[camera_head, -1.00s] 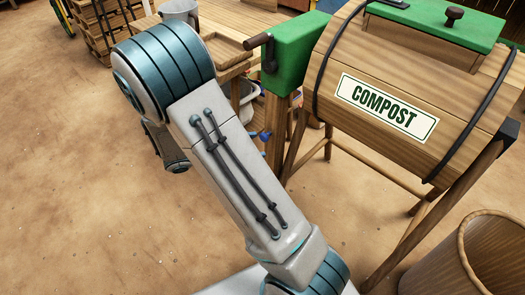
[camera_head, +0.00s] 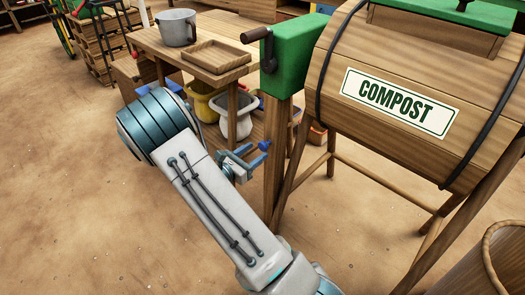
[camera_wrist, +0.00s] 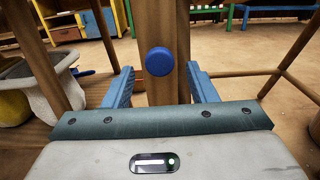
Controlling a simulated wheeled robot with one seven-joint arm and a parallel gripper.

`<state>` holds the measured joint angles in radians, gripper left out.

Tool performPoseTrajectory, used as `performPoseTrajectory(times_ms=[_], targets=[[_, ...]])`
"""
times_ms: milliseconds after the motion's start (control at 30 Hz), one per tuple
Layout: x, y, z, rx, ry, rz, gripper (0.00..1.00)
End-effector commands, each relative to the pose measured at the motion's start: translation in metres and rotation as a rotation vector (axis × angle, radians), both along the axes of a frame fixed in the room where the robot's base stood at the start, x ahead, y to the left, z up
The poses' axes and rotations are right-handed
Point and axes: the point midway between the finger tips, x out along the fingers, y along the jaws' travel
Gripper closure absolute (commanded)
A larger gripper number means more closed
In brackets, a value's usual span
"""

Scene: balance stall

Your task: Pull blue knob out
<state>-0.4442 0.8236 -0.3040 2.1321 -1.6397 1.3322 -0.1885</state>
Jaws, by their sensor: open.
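The blue knob (camera_wrist: 159,61) is a round blue disc on the front of an upright wooden post (camera_wrist: 166,22) in the wrist view. My gripper (camera_wrist: 159,80) is open, with one blue finger on each side of the post, left and right of the knob. The fingers look apart from the knob and nothing is held. In the head view my gripper (camera_head: 248,158) is at the left of the post under the green box. A small blue part (camera_head: 265,145) shows there, but I cannot tell knob from fingertip for sure.
The green box (camera_head: 295,52) with a crank stands on the post, next to the compost drum (camera_head: 405,90) on wooden legs (camera_head: 330,152). A wooden table (camera_head: 175,52) with a metal pot (camera_head: 177,28) and a tray (camera_head: 217,58) is behind.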

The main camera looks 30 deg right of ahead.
Motion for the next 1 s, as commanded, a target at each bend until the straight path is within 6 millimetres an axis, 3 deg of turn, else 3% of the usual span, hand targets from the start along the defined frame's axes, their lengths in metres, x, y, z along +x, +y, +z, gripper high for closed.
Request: performPoseTrajectory(times_ms=[100,300,667,833,867,1000], targets=[[0.007,-0.021,-0.003,0.001,-0.001,-0.003,0.48],[0.015,-0.04,-0.001,0.002,-0.002,-0.001,0.48],[0.016,-0.044,0.0,0.001,-0.001,0.0,0.48],[0.016,-0.044,0.0,0.001,0.0,-0.001,0.95],[0.016,-0.044,0.0,0.001,0.0,-0.001,1.0],[0.015,-0.04,0.001,0.002,0.001,0.001,1.0]])
